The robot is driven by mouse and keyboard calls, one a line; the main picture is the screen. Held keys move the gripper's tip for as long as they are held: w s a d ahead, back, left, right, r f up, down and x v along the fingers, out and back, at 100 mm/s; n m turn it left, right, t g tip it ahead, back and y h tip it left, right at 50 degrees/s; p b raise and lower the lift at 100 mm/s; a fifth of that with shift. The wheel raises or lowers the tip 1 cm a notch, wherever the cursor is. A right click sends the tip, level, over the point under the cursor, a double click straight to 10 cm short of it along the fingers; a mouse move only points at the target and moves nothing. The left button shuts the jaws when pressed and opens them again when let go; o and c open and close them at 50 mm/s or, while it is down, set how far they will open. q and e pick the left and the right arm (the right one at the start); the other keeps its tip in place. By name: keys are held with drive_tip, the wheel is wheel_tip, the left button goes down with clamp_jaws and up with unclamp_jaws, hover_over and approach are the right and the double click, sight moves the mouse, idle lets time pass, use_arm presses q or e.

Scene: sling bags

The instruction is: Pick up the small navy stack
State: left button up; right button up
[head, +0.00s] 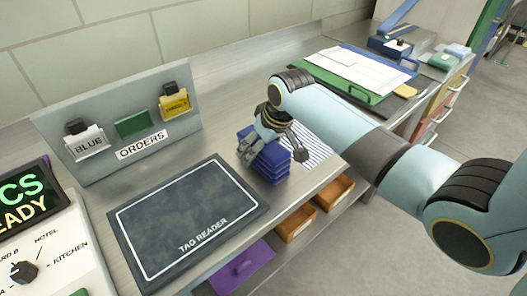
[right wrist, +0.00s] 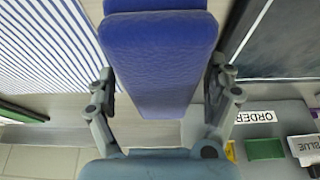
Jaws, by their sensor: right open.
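The small navy stack (head: 270,171) is a short pile of folded dark blue pieces on the metal counter, just right of the tag reader mat. It fills the middle of the right wrist view (right wrist: 160,55). My right gripper (head: 270,143) comes down over it from above. In the right wrist view its two fingers (right wrist: 163,85) stand one on each side of the stack, spread apart. Small gaps seem to show beside the stack, but I cannot tell whether either finger touches it. My left gripper is in neither view.
The tag reader mat (head: 185,222) lies left of the stack. A blue-and-white striped cloth (head: 312,150) lies right behind it. An orders board (head: 118,130) with tags stands at the back left. Orange bins (head: 335,192) and a purple one (head: 242,268) sit below the counter's front edge.

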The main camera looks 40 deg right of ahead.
drive_tip(key=shift+x, duration=1.15)
drive_tip(key=shift+f, duration=0.1)
drive_tip(key=c, duration=1.3)
